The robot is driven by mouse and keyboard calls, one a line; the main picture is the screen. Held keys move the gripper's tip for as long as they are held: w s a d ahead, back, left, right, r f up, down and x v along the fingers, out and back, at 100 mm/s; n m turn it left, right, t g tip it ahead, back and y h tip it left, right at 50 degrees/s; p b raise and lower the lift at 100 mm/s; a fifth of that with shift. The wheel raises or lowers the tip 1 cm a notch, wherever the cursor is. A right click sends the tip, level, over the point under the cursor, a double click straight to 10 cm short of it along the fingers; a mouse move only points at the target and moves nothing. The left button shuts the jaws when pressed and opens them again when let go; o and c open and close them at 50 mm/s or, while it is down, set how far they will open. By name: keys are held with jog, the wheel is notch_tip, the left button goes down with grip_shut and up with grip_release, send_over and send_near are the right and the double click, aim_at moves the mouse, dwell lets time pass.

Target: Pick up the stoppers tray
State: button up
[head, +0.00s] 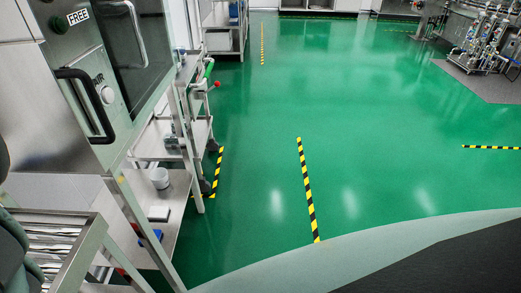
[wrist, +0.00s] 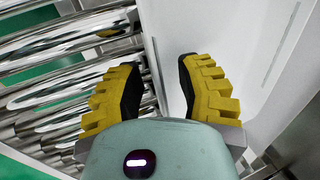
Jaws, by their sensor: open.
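Nothing is between the fingers. Behind the left finger are shiny metal rollers (wrist: 55,70) in a frame, and behind the right finger is a smooth white panel (wrist: 225,40). My gripper does not show in the head view.
A metal roller rack (head: 90,243) stands at the lower left in the head view. Above it is a steel machine (head: 40,120) with a black handle. A shelf cart (head: 172,205) holds small items. The green floor (head: 245,180) is clear, with yellow-black tape strips.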

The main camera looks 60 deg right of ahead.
jog(key=shift+f, duration=0.45)
grip_shut()
jog(key=shift+w, duration=0.1)
dwell(0.4)
